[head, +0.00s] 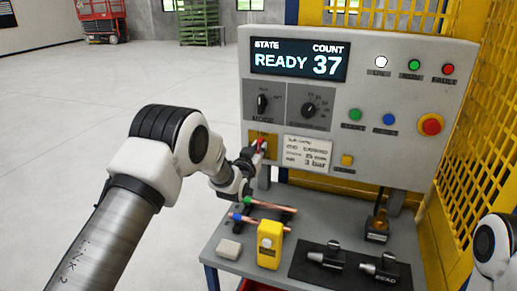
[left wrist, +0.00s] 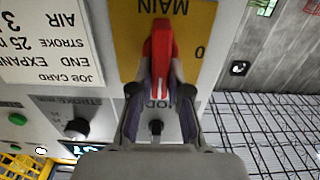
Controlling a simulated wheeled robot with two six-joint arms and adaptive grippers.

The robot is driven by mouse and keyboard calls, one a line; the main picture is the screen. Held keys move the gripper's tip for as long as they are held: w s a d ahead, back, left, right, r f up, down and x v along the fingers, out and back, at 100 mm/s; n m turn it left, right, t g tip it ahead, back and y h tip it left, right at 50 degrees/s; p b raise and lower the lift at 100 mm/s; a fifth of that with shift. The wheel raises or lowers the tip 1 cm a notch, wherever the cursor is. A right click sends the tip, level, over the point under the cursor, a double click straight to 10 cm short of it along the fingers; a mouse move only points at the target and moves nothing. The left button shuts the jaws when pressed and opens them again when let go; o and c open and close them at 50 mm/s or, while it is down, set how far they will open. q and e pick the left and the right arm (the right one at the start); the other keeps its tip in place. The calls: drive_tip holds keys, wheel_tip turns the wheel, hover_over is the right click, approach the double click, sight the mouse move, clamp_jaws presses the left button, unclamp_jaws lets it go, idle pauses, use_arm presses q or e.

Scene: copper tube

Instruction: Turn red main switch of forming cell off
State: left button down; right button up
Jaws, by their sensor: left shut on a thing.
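The red main switch (head: 263,144) sits on a yellow plate (head: 254,136) at the lower left of the grey control panel. In the left wrist view, which is upside down, the red handle (left wrist: 161,48) stands along the picture's vertical on the yellow plate (left wrist: 198,32), marked MAIN and 0. My left gripper (head: 254,155) is at the switch; in the left wrist view its fingers (left wrist: 161,82) are shut on the handle from both sides. My right gripper is out of view; only part of that arm shows at the right edge.
The control panel (head: 437,98) display reads READY and COUNT 37. Knobs, buttons and a paper card (head: 307,153) surround the switch. Below, the bench (head: 312,213) holds copper tubes (head: 270,205), a yellow device (head: 270,245) and tools on a black mat. Yellow mesh stands at right.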

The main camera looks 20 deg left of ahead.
use_arm(q)
drive_tip(key=shift+a+f+n+b, duration=0.15)
drive_tip(key=shift+f+n+b, duration=0.1)
drive_tip(key=shift+n+b, duration=1)
drive_tip(key=n+b, duration=0.2)
drive_tip(key=shift+a+b, duration=0.1)
drive_tip(key=shift+b, duration=0.2)
drive_tip(key=n+b, duration=0.2)
drive_tip(key=n, duration=0.1)
drive_tip(key=shift+a+f, duration=0.1)
drive_tip(key=shift+a, duration=0.05)
drive_tip(key=shift+w+a+f+n+b, duration=0.1)
drive_tip(key=shift+n+b, duration=1.25)
drive_tip(key=shift+n, duration=1.2)
drive_tip(key=shift+a+n+b, duration=0.1)
drive_tip(key=shift+n+b, duration=1.25)
drive_tip(key=shift+n, duration=1.15)
